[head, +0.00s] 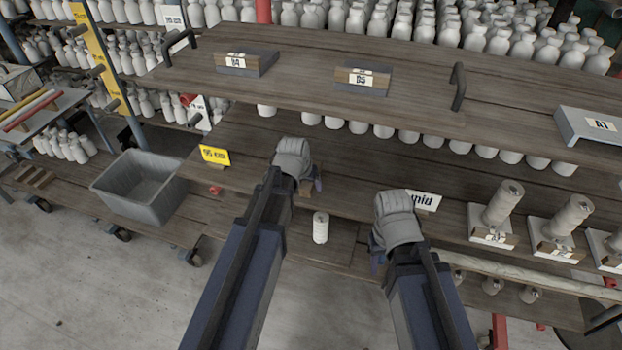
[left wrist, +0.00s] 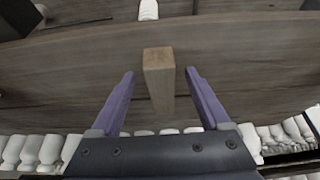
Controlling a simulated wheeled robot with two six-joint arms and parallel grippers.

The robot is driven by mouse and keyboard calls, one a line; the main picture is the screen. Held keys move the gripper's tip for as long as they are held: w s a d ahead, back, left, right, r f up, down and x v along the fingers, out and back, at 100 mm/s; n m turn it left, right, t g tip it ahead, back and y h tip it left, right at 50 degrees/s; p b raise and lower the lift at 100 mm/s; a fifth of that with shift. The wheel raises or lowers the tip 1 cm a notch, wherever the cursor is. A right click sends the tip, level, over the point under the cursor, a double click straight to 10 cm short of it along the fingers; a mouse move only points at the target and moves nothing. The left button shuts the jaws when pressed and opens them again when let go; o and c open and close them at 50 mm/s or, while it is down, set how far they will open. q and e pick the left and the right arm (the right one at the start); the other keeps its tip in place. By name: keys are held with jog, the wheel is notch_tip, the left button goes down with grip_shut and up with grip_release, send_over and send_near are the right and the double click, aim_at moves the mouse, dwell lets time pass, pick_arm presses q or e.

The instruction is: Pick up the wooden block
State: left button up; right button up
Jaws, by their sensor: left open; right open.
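The wooden block (left wrist: 158,75) is a light brown upright bar on the shelf board in the left wrist view. It stands between the two purple fingers of my left gripper (left wrist: 159,84), with a gap on each side. My left gripper is open and holds nothing. In the head view my left gripper (head: 312,184) is over the middle shelf and its wrist hides most or all of the block. My right gripper (head: 378,258) is open, further right near the front edge of that shelf; its fingers are mostly hidden by its wrist.
The upper shelf (head: 420,100) carries labelled blocks (head: 363,79) and a grey A1 stand (head: 590,125). A yellow 95 cm tag (head: 214,155) is left on the middle shelf. A white bottle (head: 320,227) stands below. Clay pieces on stands (head: 503,204) are at right, a grey bin (head: 141,186) at left.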

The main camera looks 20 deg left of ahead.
pick_arm(q)
jog(key=w, duration=0.2)
jog(key=w+f+b, duration=0.1)
jog(key=w, duration=0.1)
jog(key=shift+w, duration=0.35)
jog(key=shift+f, duration=0.2)
jog(key=shift+r, duration=0.1)
jog(key=shift+c, duration=0.2)
grip_shut()
